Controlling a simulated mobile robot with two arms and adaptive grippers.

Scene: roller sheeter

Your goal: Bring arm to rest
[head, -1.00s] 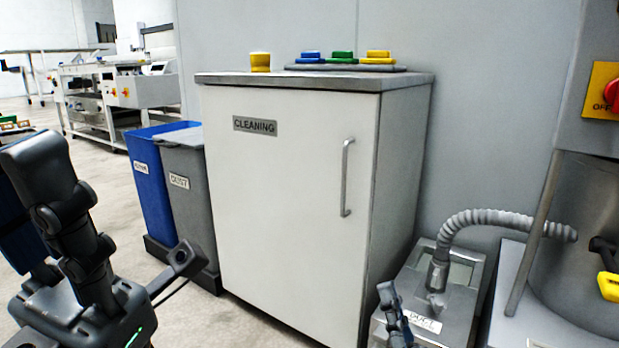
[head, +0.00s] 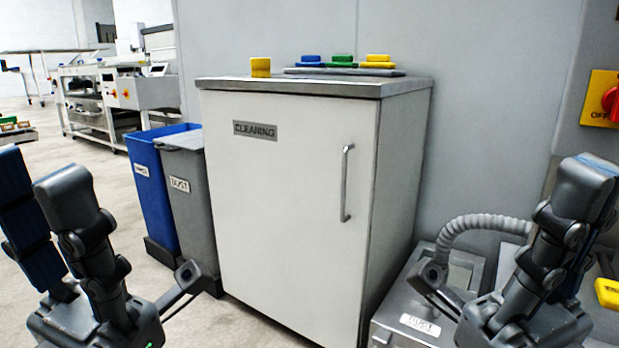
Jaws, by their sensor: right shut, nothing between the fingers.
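My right gripper (head: 586,172) stands at the right edge of the picture, dark grey with its fingers pointing up. Its fingers are together and hold nothing. It is in front of the grey duct unit and hides part of it. My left gripper (head: 32,172) stands at the left edge, also pointing up. Its two fingers, one with a blue pad, are apart, with floor showing between them and nothing held. Both grippers are apart from the white cleaning cabinet (head: 290,210) between them.
A blue bin (head: 158,190) and a grey bin (head: 190,205) stand left of the cabinet. A yellow block (head: 260,67) and several coloured pieces are on its top. A grey hose (head: 475,224) and a red switch (head: 613,100) are at right. Open floor lies at far left.

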